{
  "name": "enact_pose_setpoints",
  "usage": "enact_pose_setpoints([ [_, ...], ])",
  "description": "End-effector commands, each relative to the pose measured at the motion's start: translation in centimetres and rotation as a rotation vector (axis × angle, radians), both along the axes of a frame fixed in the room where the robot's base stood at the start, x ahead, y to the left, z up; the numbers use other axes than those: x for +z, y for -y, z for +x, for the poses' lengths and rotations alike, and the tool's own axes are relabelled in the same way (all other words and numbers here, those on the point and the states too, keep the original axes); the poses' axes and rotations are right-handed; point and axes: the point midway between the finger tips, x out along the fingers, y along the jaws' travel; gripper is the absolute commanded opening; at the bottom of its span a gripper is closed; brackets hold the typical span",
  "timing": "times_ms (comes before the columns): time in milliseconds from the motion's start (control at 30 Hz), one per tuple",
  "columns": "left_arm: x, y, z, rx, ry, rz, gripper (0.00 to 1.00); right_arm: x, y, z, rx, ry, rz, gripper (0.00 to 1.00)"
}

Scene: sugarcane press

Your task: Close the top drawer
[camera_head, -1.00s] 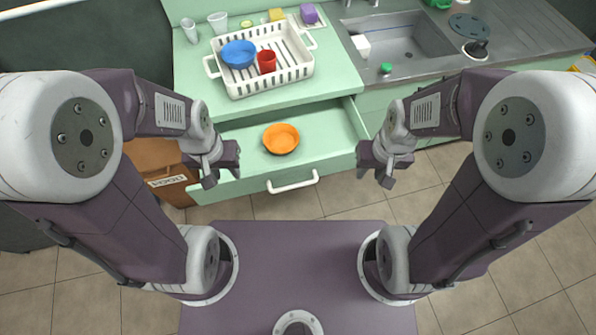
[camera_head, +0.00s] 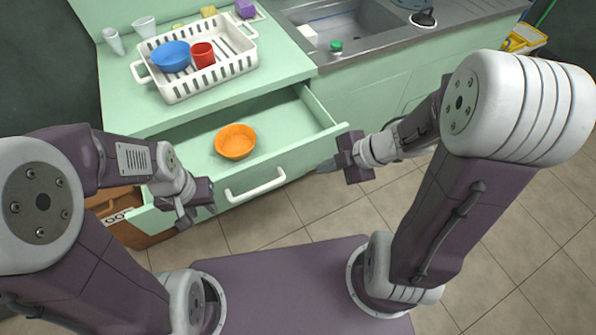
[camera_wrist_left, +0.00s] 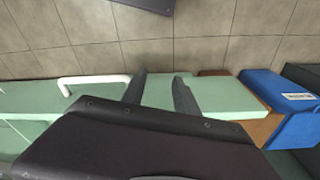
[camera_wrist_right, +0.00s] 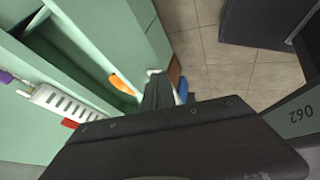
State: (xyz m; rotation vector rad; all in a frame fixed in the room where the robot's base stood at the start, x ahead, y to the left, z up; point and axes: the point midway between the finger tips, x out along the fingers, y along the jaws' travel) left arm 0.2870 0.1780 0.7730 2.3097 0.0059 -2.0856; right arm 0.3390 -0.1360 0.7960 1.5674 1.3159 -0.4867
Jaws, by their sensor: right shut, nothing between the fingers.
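The pale green top drawer (camera_head: 285,162) stands pulled out below the counter, with an orange bowl (camera_head: 235,142) inside. Its white bar handle (camera_head: 256,186) is on the drawer front; it also shows in the left wrist view (camera_wrist_left: 92,80). My right gripper (camera_head: 326,167) is shut and empty, just off the right part of the drawer front, pointing left toward the handle. In the right wrist view its fingers (camera_wrist_right: 158,88) partly cover the handle; contact cannot be told. My left gripper (camera_head: 197,213) is open and empty near the left part of the drawer front.
A white dish rack (camera_head: 212,75) with a blue bowl (camera_head: 171,56) and red cup (camera_head: 203,54) stands on the counter. A sink (camera_head: 335,30) is to its right. A brown box (camera_head: 140,237) lies on the floor at left. Tiled floor before the drawer is clear.

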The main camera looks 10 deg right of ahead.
Motion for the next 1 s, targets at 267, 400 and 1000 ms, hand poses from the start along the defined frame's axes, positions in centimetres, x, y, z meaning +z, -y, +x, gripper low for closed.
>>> enact_pose_setpoints([
  [267,-0.4,0.0,0.0,0.0,0.0,0.0,0.36,-2.2,-1.6,0.8,0.005,-0.005,0.002,0.0],
  [400,1.0,0.0,0.0,0.0,0.001,0.0,0.36,-3.6,-2.7,1.5,0.002,-0.009,0.001,0.0],
  [1000,-2.3,0.0,0.0,0.0,0.001,0.0,0.36,-7.8,-6.3,7.1,0.0,0.001,-0.001,0.0],
])
